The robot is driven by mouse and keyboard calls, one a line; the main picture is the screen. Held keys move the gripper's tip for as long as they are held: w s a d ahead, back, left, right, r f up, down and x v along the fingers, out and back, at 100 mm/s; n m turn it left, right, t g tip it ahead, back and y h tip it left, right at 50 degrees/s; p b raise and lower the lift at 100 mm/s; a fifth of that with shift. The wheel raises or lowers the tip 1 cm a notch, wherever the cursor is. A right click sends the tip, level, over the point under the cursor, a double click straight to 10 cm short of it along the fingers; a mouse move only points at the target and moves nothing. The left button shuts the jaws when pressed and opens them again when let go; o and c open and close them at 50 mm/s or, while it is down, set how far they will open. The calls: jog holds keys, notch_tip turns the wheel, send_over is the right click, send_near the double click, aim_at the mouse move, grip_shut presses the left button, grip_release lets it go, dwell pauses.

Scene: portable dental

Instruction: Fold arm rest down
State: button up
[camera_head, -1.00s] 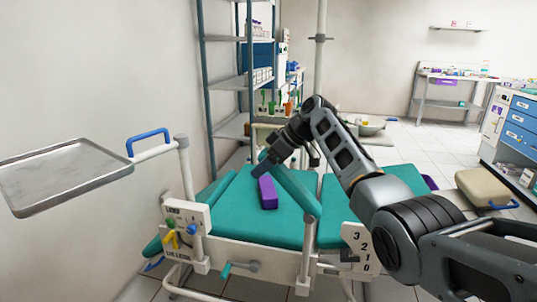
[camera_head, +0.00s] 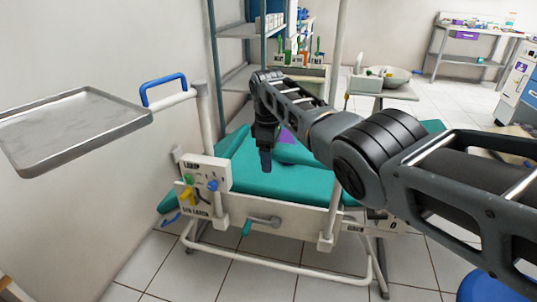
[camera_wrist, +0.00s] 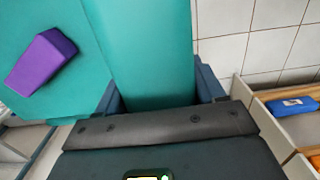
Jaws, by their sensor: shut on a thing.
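The arm rest (camera_wrist: 150,50) is a long teal pad running up the middle of the wrist view. My gripper (camera_wrist: 160,92) has one blue finger on each side of it and is shut on it. In the head view my gripper (camera_head: 265,160) points down over the near side of the teal dental chair (camera_head: 245,183). Where the arm rest ends and the seat padding starts is hard to tell there, and my arm hides part of it. A purple block (camera_wrist: 40,62) lies on the teal padding, left of the arm rest in the wrist view.
A control panel (camera_head: 203,180) with coloured knobs stands on the chair's near side, and a teal-handled lever (camera_head: 262,222) sits on the frame. A metal tray (camera_head: 75,130) juts in at left. A tall shelf stands behind. Tiled floor is open in front.

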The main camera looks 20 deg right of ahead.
jog(key=shift+f+b, duration=0.6)
jog(key=shift+f, duration=0.1)
jog(key=shift+f+h, duration=0.1)
jog(key=shift+h, duration=0.2)
jog(key=o, duration=1.2)
jog(key=shift+f+g, duration=0.1)
jog(key=shift+g, duration=0.2)
jog(key=shift+c, duration=0.2)
jog(key=shift+o, duration=1.3)
jog(key=shift+w+a+r+p, duration=0.2)
jog(key=shift+r+p, duration=0.25)
jog(key=shift+r, duration=1.55)
jog(key=shift+w+a+r+p, duration=0.15)
jog(key=shift+r+p, duration=0.3)
jog(key=shift+r, duration=1.55)
jog(key=shift+s, duration=0.1)
